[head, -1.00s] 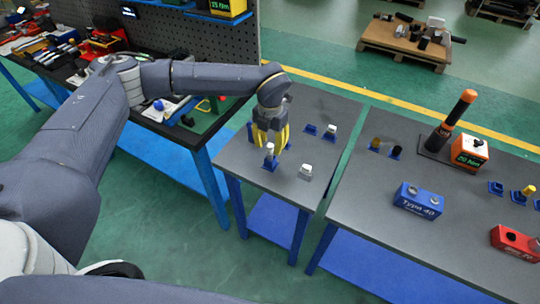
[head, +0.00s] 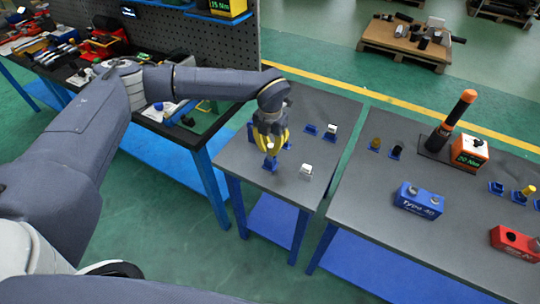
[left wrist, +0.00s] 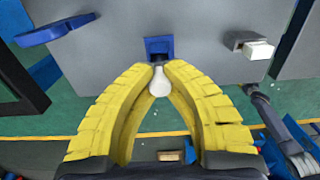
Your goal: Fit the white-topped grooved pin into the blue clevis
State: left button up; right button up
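The white-topped pin (left wrist: 159,82) is between the yellow fingers of my left gripper (left wrist: 161,66) in the left wrist view. The fingertips close in on its narrower lower part. A square blue piece (left wrist: 158,47) with a dark opening lies at the fingertips, and it also shows under the gripper in the head view (head: 270,164). How far the pin sits in it is hidden. My left gripper (head: 271,150) points down over the small grey table. I cannot tell which blue piece is the clevis. My right gripper is out of view.
A white-ended block (head: 305,170) stands right of the gripper. Small blue holders (head: 310,129) are behind it, one with a white-topped part (head: 331,130). A blue arm-shaped part (left wrist: 55,30) is at left. The right table (head: 340,220) bears a blue box (head: 419,201).

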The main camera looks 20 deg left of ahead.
pick_arm(q)
jog(key=shift+r, duration=0.1)
grip_shut()
jog(key=shift+r, duration=3.4)
